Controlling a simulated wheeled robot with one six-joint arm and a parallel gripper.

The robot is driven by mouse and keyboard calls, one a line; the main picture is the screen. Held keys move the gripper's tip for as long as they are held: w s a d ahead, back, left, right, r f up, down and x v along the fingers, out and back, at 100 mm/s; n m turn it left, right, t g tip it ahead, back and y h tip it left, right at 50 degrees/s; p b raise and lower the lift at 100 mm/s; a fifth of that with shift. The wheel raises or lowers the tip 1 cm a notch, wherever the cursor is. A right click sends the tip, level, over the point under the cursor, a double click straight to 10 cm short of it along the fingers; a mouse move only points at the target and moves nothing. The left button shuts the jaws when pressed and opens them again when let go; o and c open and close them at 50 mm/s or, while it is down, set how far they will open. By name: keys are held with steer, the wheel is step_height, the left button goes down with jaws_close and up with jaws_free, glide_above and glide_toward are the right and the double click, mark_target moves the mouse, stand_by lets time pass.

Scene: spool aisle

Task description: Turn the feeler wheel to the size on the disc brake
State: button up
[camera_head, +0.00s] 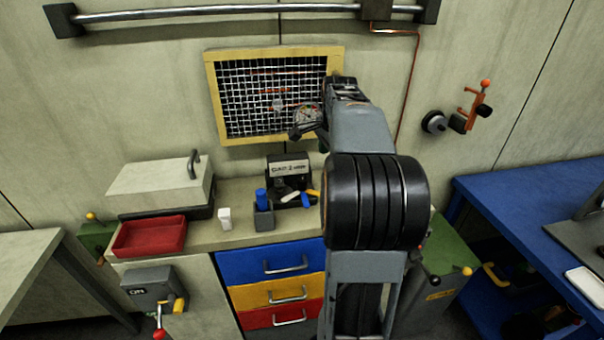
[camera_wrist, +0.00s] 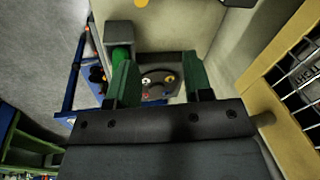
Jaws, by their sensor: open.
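My gripper (camera_wrist: 157,74) is open, its two green fingers apart with nothing held between them. In the head view my gripper (camera_head: 306,122) is in front of the mesh panel, partly hidden by my arm. Beyond the fingers in the wrist view is a grey plate with small yellow, white and red round parts (camera_wrist: 158,80); I cannot tell whether this is the feeler wheel. A dark round disc (camera_head: 434,122) with an orange lever (camera_head: 474,104) is on the wall to the right; I cannot tell whether it is the disc brake. A black block (camera_head: 289,168) with a label stands on the bench.
A yellow-framed mesh panel (camera_head: 212,95) is on the wall. The bench holds a red tray (camera_head: 150,236), a lidded grey box (camera_head: 160,182), a white block (camera_head: 224,218) and a blue cylinder (camera_head: 261,196). A blue table (camera_head: 520,200) stands at right.

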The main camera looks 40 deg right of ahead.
mark_target(303, 179)
steer(key=w+a+f+m+y, duration=0.1)
steer(key=w+f+m, duration=0.1)
steer(key=f+m, duration=0.1)
steer(key=w+a+f+m+t+y, duration=0.1)
steer(key=w+a+f+m, duration=0.1)
steer(key=f+m, duration=0.1)
steer(key=w+a+f+m+t+y, duration=0.1)
steer(key=w+a+f+m, duration=0.1)
steer(key=f+m, duration=0.2)
steer(key=shift+f+y+b, duration=0.2)
steer(key=shift+y+b, duration=0.1)
steer(key=shift+b, duration=0.05)
stand_by(0.3)
steer(key=shift+c, duration=0.3)
steer(key=shift+d, duration=0.1)
jaws_close()
